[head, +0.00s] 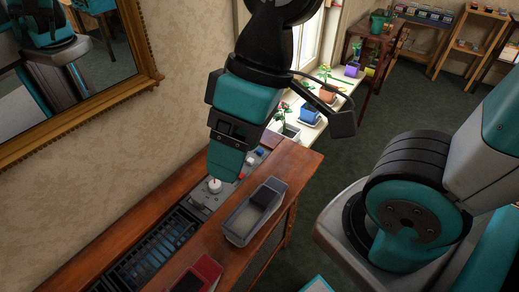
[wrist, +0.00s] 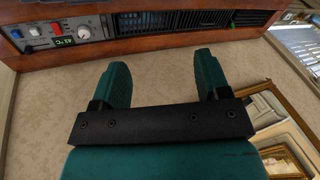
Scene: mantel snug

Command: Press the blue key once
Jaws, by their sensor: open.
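The blue key (head: 259,152) is on the grey control panel (head: 198,196) on the wooden cabinet, right of my gripper in the head view. The blue key is well left of both fingers there.
A white knob (wrist: 84,32) and a small display (wrist: 62,42) are beside the keys. Potted plants (head: 308,115) line the window sill. A framed mirror (head: 70,60) hangs at left.

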